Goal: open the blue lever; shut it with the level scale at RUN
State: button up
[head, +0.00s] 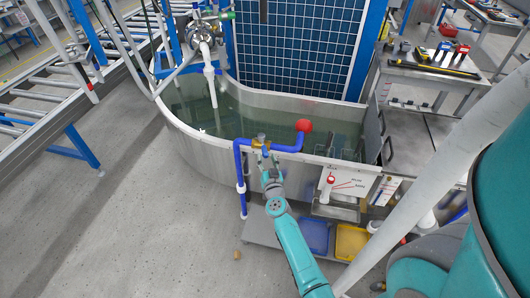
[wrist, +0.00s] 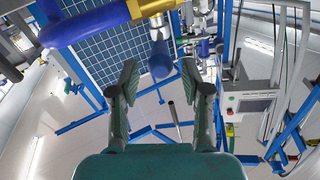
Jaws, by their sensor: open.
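The blue lever (wrist: 160,60) hangs from a brass valve (wrist: 152,8) in the wrist view, its grip pointing down between my fingertips; I cannot tell whether it touches them. In the head view the brass valve (head: 261,142) sits on a blue pipe at the tank's front rim. My gripper (head: 270,170) is just below it and hides most of the lever. My gripper (wrist: 158,74) is open, with a finger on each side of the lever. The level scale (head: 348,184) is a white plate on the tank front with red marks and a pale tube; its lettering is too small to read surely.
The steel tank (head: 185,128) holds greenish water. Blue (head: 314,236) and yellow (head: 351,241) bins stand below on a low shelf. A roller conveyor (head: 40,95) is at left.

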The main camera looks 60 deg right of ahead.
jog(key=v, duration=0.6)
